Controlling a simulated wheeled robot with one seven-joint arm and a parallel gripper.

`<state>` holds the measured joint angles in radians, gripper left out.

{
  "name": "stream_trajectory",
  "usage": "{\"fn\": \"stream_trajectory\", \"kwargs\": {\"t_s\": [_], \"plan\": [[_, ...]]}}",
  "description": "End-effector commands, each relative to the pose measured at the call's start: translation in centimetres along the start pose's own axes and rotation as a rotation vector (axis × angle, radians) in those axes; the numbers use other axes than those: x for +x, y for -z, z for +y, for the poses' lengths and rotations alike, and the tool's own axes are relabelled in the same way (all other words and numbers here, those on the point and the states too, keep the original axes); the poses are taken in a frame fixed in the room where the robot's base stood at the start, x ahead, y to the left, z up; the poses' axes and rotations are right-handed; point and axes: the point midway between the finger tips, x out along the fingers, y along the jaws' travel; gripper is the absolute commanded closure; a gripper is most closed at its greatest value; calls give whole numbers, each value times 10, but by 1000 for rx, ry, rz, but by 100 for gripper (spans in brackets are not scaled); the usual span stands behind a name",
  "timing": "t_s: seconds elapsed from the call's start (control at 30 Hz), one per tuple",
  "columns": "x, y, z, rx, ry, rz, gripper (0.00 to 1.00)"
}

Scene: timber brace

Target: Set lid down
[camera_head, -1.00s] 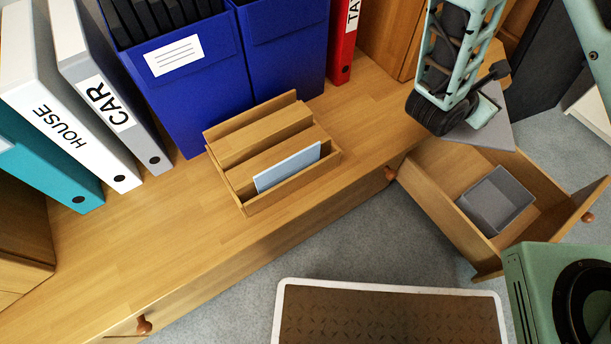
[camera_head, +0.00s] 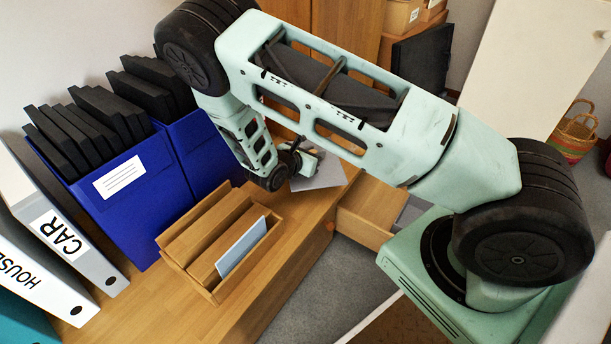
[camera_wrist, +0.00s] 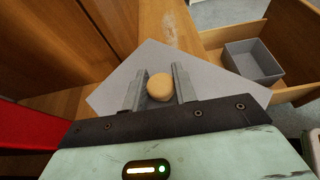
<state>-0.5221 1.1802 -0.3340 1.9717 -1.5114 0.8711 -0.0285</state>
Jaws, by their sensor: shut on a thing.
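The lid is a thin grey square panel (camera_wrist: 218,84) with a round wooden knob (camera_wrist: 160,88) on top. My gripper (camera_wrist: 158,76) is shut on the knob, with one finger on each side of it in the wrist view. The lid lies flat over the right end of the wooden cabinet top (camera_wrist: 158,28), and its right corner reaches over the open drawer. In the head view the lid (camera_head: 326,175) shows partly behind my wrist, and the fingertips are hidden. I cannot tell whether the lid touches the top.
The open drawer (camera_head: 366,218) holds an open grey box (camera_wrist: 250,64). A wooden letter rack (camera_head: 190,276) with a pale card stands on the cabinet top. Blue file boxes (camera_head: 115,215) and binders stand behind and left. A red binder (camera_wrist: 30,127) is near the lid.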

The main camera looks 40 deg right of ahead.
Motion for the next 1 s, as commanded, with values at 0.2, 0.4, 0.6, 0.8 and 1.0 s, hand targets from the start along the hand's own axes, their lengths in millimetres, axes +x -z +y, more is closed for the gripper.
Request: {"fn": "stream_trajectory", "kwargs": {"t_s": [0.2, 0.4, 0.6, 0.8, 1.0], "plan": [[12, 29, 0, -1, 0, -1, 96], [22, 54, 0, 0, 0, 0, 96], [23, 58, 0, 1, -1, 0, 96], [24, 60, 0, 0, -1, -1, 96], [24, 60, 0, 0, -1, 0, 51]]}}
